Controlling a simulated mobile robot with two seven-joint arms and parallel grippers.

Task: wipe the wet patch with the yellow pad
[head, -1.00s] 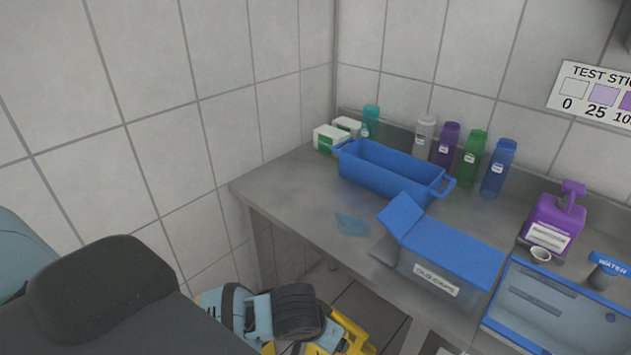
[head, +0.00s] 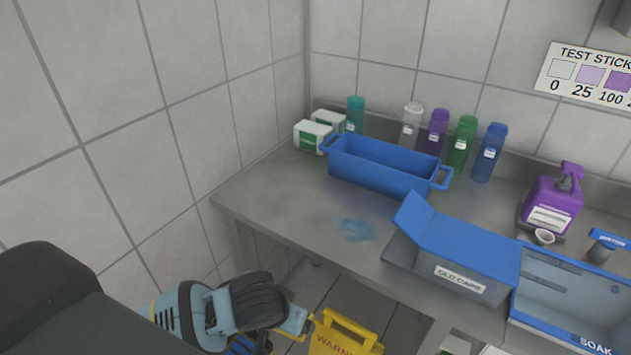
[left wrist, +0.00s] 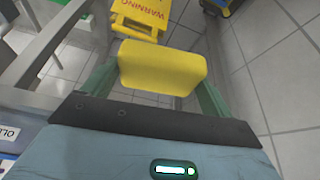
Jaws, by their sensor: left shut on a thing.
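The wet patch (head: 356,229) is a bluish smear on the grey metal counter, left of the box marked OLD CAPS and in front of the blue tub. My left gripper (left wrist: 160,88) is shut on the yellow pad (left wrist: 162,68), which shows between the two fingers in the left wrist view. In the head view my left gripper (head: 300,322) is low, in front of the counter's edge and apart from the patch. The pad cannot be made out for sure there. My right gripper is not in view.
The counter (head: 262,212) has bare room at its left end. A blue tub (head: 375,175), the OLD CAPS box (head: 455,262) and a soak bin (head: 560,305) stand on it. Several bottles line the back. A yellow warning sign (head: 343,335) stands on the floor below.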

